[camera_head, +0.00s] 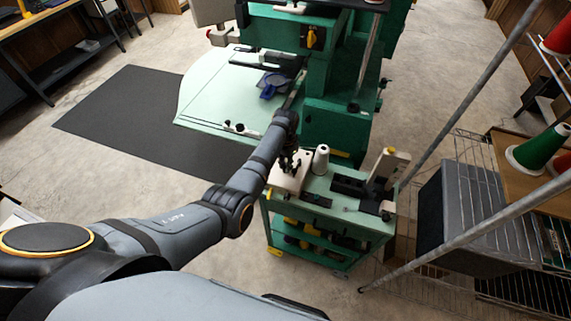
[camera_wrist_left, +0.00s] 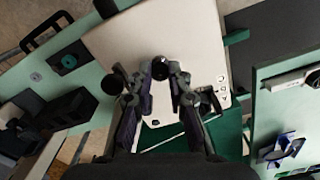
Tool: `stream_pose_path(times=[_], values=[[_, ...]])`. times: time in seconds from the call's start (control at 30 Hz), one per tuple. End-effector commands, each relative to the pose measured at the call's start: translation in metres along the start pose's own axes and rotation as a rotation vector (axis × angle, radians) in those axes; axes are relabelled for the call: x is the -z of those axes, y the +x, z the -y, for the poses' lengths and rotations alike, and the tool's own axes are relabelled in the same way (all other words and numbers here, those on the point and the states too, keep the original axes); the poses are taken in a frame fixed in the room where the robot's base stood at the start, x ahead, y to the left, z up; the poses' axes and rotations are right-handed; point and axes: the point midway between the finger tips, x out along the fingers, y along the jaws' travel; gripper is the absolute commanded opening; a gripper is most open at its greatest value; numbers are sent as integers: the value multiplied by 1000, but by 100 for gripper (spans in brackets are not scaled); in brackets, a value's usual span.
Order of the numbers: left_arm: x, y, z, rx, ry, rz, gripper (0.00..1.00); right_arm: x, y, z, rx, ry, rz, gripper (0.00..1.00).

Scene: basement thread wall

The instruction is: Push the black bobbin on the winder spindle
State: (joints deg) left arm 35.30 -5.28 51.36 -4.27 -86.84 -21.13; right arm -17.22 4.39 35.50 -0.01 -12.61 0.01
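My left gripper (camera_head: 290,161) hangs over the white winder box (camera_head: 285,181) on the green cart. In the left wrist view the two fingers lean in toward each other, and their tips (camera_wrist_left: 161,76) meet the sides of a small dark piece (camera_wrist_left: 160,66). It looks like the black bobbin, held above the pale top of the winder (camera_wrist_left: 115,42). The contact under the bobbin is hidden. My right gripper is in neither view.
A white thread cone (camera_head: 320,160) stands right beside the gripper. A black and white device (camera_head: 382,180) takes up the cart's right side. The green machine (camera_head: 335,125) stands close behind. A grey pole (camera_head: 450,235) and a wire rack with thread cones (camera_head: 540,148) are at right.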

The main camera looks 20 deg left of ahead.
Motion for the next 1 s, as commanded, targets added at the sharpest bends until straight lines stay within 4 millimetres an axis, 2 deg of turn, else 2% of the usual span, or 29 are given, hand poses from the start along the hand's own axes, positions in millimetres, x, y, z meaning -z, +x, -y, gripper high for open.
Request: stream_pose_path(times=[0.03, 0.17, 0.57, 0.67, 1.0], values=[[0, 0, 0, 0, 0, 0, 26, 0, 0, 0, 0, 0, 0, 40], [0, 0, 0, 0, 0, 1, 43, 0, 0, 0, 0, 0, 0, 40], [1, -5, -1, -1, 1, -2, 43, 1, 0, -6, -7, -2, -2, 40], [1, -20, 0, -1, 1, -3, 43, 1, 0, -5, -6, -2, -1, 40], [1, -98, 2, 1, 0, -4, 43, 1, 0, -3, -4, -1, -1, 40]])
